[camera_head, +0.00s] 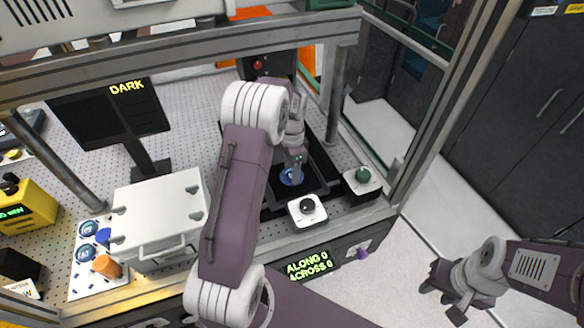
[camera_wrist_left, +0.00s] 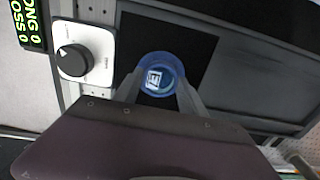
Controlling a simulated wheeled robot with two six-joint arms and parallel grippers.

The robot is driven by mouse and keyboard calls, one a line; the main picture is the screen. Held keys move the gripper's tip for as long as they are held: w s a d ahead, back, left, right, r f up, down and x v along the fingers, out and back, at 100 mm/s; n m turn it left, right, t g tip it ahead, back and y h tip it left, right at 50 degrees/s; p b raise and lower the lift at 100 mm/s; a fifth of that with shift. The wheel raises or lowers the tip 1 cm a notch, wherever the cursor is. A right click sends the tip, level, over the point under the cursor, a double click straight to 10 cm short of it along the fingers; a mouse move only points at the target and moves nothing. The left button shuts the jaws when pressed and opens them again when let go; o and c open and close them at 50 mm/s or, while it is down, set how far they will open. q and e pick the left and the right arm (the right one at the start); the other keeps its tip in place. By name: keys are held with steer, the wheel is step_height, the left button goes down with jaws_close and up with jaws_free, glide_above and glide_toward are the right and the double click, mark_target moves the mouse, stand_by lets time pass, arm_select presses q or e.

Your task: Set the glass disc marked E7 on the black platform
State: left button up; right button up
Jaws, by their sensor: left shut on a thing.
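The black platform (camera_wrist_left: 190,42) lies beneath the disc as a dark square. I cannot tell whether the disc touches it or is held just above. My right gripper (camera_head: 441,301) is open and empty, outside the frame at the lower right.
A white knob box (camera_head: 307,211) and a green-button box (camera_head: 362,181) stand close by the platform. A white lidded case (camera_head: 160,217) and a white board with discs (camera_head: 82,280) lie to the left. Metal frame posts (camera_head: 336,95) and a top beam surround the bench.

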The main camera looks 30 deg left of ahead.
arm_select(q)
steer(key=shift+w, duration=0.1)
steer(key=shift+f, duration=0.2)
steer(key=o, duration=1.4)
steer(key=shift+s+r, duration=0.1)
steer(key=shift+s, duration=0.1)
steer(key=shift+w, duration=0.1)
